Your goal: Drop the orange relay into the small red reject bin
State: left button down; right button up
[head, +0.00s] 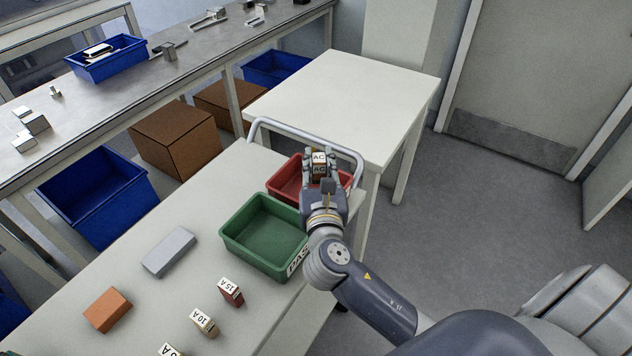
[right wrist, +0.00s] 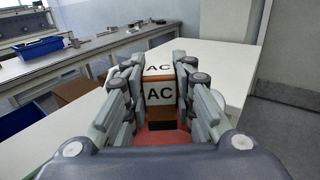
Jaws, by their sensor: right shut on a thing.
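My right gripper (head: 319,165) is shut on the orange relay (head: 319,170), an orange-brown block with white AC labels. In the right wrist view the relay (right wrist: 160,77) sits between the two fingers of the gripper (right wrist: 158,95), its lower part in shadow. The small red reject bin (head: 284,183) stands on the table behind the green bin. The gripper and relay are over the red bin in the head view and hide its middle. Red shows below the relay in the right wrist view. The height above the bin is hard to tell. My left gripper is not in view.
The green bin (head: 240,224), labelled PAS, stands in front of the red bin. A metal rail (head: 300,126) rises behind the red bin. A grey block (head: 169,251), an orange block (head: 107,310) and labelled blocks (head: 231,291) lie nearer. A white table (head: 345,95) stands beyond.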

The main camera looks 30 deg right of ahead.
jog(key=w+d+r+m+g+h+p, duration=0.2)
jog(key=w+m+h, duration=0.1)
jog(key=w+h, duration=0.1)
jog(key=shift+g+h, duration=0.3)
jog(key=shift+g, duration=0.2)
jog(key=f+b, duration=0.3)
jog(key=b, duration=0.2)
jog(key=w+f+b, duration=0.1)
jog(key=f+b, duration=0.1)
jog(key=shift+f, duration=0.35)
jog(key=o, duration=1.1)
